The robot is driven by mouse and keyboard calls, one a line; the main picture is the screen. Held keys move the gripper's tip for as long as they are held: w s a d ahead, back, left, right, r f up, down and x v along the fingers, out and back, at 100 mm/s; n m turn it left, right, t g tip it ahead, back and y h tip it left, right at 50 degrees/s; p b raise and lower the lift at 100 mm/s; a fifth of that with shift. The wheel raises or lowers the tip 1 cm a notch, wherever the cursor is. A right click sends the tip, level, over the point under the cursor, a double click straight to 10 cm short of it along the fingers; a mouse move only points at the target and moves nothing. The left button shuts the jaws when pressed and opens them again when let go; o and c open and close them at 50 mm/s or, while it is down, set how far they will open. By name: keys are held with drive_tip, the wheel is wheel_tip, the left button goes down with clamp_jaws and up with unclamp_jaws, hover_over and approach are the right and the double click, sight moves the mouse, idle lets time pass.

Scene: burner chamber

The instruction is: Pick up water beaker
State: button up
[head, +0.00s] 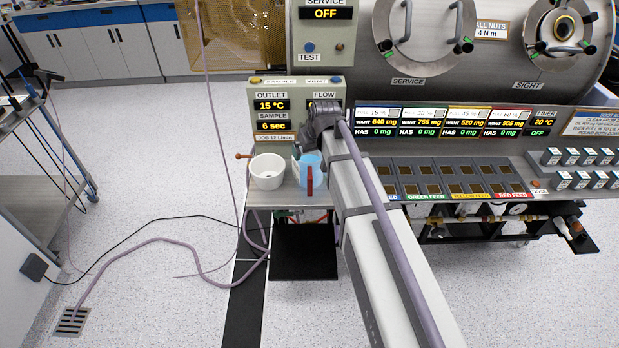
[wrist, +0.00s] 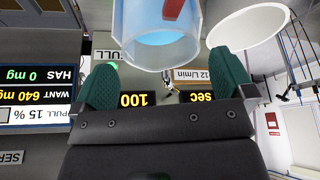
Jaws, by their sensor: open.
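The water beaker (head: 317,172) is a pale, clear cup with blue water and a red handle. It stands upright on the front left of the steel bench, below the outlet and flow panel. In the wrist view the beaker (wrist: 153,38) appears upside down, between and just beyond the two green fingers. My gripper (wrist: 165,66) is open with nothing between its fingers, and I see a gap to the beaker. In the head view my wrist is right behind the beaker, and the fingers are mostly hidden.
A white pot (head: 267,176) stands close on the beaker's left; it also shows in the wrist view (wrist: 247,42). The control panel (head: 268,118) rises just behind. A feed deck (head: 450,178) lies to the right. Hoses run over the floor at left.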

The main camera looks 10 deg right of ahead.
sight(311, 154)
drive_tip(key=b+x, duration=0.3)
drive_tip(key=x, duration=0.1)
drive_tip(key=shift+f, duration=0.25)
drive_tip(key=c, duration=1.5)
drive_tip(key=shift+r, duration=0.1)
drive_tip(key=s+a, duration=0.1)
drive_tip(key=s, duration=0.4)
drive_tip(key=s+a, duration=0.1)
drive_tip(key=s, duration=0.5)
drive_tip(key=s+a, duration=0.1)
drive_tip(key=s, duration=0.5)
drive_tip(key=shift+s+a+r, duration=0.2)
drive_tip(key=shift+s+a, duration=0.05)
drive_tip(key=shift+a, duration=0.15)
